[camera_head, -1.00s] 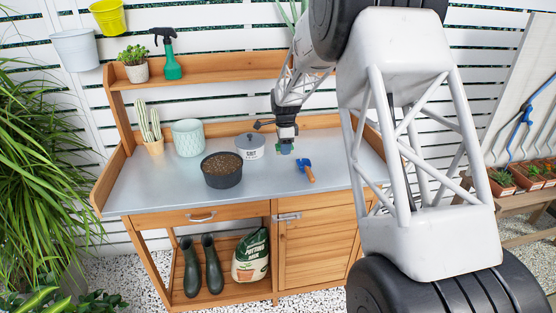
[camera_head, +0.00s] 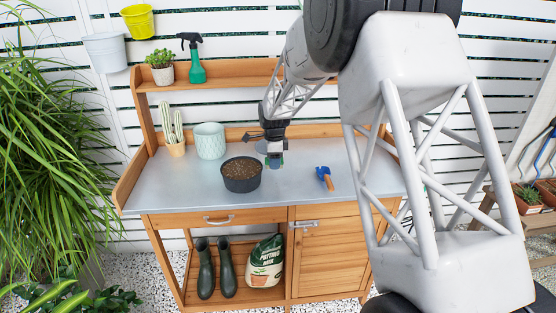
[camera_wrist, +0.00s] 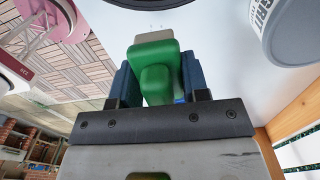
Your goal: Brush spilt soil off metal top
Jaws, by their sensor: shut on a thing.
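The grey metal top (camera_head: 200,180) spans the wooden potting bench. My gripper (camera_head: 276,160) is low over it, just right of the dark pot of brown soil (camera_head: 242,174). In the wrist view my gripper (camera_wrist: 160,85) is shut on a green-handled tool (camera_wrist: 154,60), apparently the brush, between its blue fingers. A few tiny specks (camera_wrist: 156,26) show on the pale surface near the pot's dark rim (camera_wrist: 150,3). I cannot clearly make out spilt soil in the head view, nor whether the tool touches the top.
A grey tin (camera_wrist: 295,32) stands close to the gripper, mostly hidden behind it in the head view. A pale green pot (camera_head: 210,140) and a potted cactus (camera_head: 174,138) stand at the back left. The front left top is clear.

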